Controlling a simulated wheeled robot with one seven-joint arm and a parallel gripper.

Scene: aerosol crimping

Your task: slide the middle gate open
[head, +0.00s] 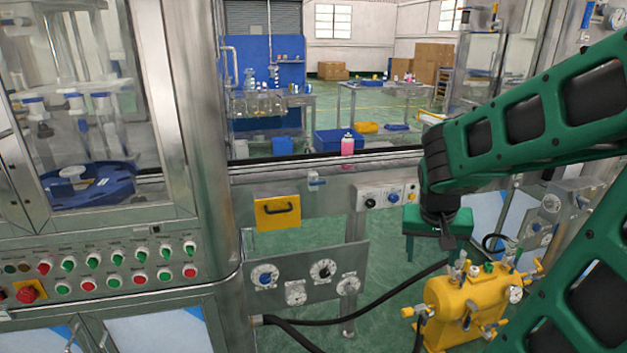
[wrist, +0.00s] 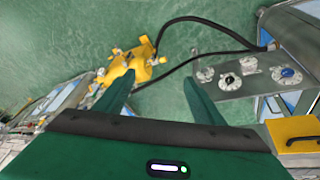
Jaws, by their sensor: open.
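The middle gate appears to be the yellow panel (head: 268,220) with a black bar handle (head: 281,208), set in the steel frame left of centre in the head view. It also shows at the right edge of the wrist view (wrist: 283,131), partly cut off. I cannot tell how far it is slid. My gripper (head: 427,252) hangs fingers down, well to the right of the panel and apart from it. In the wrist view my gripper (wrist: 158,83) has its two green fingers spread with nothing between them.
A yellow pump unit (head: 463,305) with black hoses stands below and beside my gripper. A gauge plate (head: 310,283) sits under the yellow panel. A pink can (head: 347,146) stands upright on the conveyor behind. A control cabinet (head: 110,245) fills the left. Between gripper and panel is open space.

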